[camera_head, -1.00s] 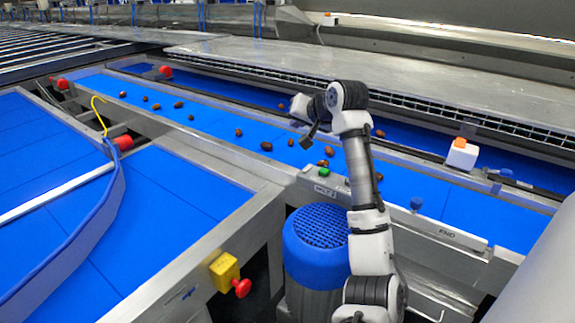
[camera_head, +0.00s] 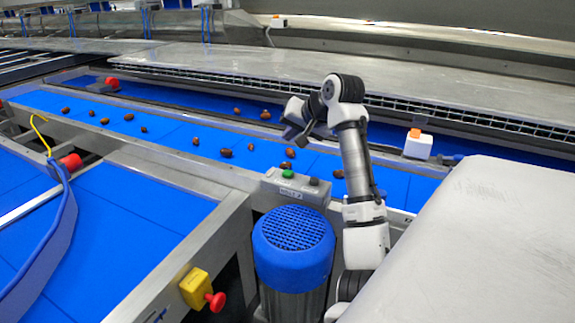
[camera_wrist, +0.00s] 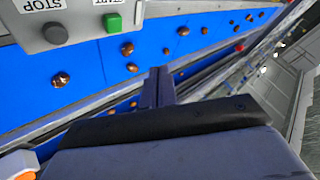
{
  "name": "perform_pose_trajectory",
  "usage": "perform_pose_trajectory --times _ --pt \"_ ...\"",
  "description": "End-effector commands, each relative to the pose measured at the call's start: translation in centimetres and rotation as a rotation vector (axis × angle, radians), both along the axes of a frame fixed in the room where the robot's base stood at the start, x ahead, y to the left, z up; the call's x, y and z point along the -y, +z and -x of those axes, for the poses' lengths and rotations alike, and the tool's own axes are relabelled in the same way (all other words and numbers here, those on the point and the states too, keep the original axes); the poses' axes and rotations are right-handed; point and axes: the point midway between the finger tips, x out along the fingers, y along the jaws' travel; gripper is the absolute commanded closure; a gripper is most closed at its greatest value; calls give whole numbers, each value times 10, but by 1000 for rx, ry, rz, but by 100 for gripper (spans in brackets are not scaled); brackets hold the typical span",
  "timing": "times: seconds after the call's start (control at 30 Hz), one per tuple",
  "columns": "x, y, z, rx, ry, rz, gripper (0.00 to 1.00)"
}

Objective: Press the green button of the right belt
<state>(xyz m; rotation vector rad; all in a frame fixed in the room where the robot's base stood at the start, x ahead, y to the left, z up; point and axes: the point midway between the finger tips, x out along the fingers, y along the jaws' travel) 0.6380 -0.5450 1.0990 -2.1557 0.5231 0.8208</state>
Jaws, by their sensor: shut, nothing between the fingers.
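The control box (camera_head: 270,186) stands at the near edge of the blue belt (camera_head: 165,133), behind a blue round-topped drum. On it sit the green button (camera_head: 288,173) and, to its right, a dark button (camera_head: 314,181). In the wrist view the green button (camera_wrist: 113,23) is at the top, by a label reading START; the grey button (camera_wrist: 55,33) beside it is labelled STOP. My gripper (camera_head: 290,133) is over the belt, above and beyond the box, apart from the green button. Its shut, empty fingers (camera_wrist: 160,75) show in the wrist view.
Several brown dates (camera_head: 226,153) lie on the belt. The blue drum (camera_head: 293,262) and a yellow box with a red knob (camera_head: 196,290) stand in front. A large pale grey surface (camera_head: 480,240) fills the right front. A white block with an orange top (camera_head: 417,147) stands beyond.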

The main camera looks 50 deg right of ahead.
Motion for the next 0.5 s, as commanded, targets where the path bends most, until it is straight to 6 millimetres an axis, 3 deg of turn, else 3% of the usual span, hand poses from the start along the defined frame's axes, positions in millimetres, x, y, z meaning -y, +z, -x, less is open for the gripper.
perform_pose_trajectory --times 0.5 --pt "0 -69 0 2 2 -1 100"
